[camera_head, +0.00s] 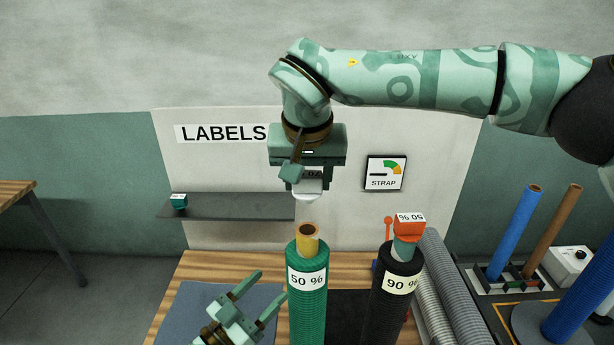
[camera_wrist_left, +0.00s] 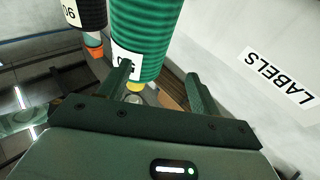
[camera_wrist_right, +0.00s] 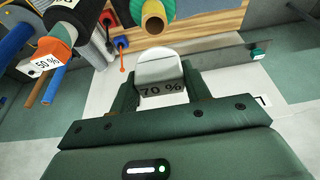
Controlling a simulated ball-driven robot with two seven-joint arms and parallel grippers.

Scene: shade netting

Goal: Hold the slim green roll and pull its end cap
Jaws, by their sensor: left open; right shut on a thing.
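A green netting roll (camera_head: 307,300) labelled 50 % stands upright on the table, its brown core (camera_head: 308,240) bare at the top. A short teal tube (camera_head: 404,250) under an orange cap (camera_head: 409,228) marked 50 % shows at the top of the black 90 % roll (camera_head: 396,300). My right gripper (camera_head: 308,185) is above the green roll, shut on a white cap (camera_wrist_right: 161,75) marked 70 %. The cap is apart from the core. My left gripper (camera_head: 271,287) is open, low and left of the green roll, which also shows ahead of its fingers in the left wrist view (camera_wrist_left: 141,40).
A dark shelf (camera_head: 235,207) on the white panel carries a small teal item (camera_head: 179,201). Grey tubing (camera_head: 437,290) lies right of the black roll. Blue (camera_head: 515,235) and brown (camera_head: 553,232) tubes stand in a rack at right. A blue-grey mat (camera_head: 190,305) lies at front left.

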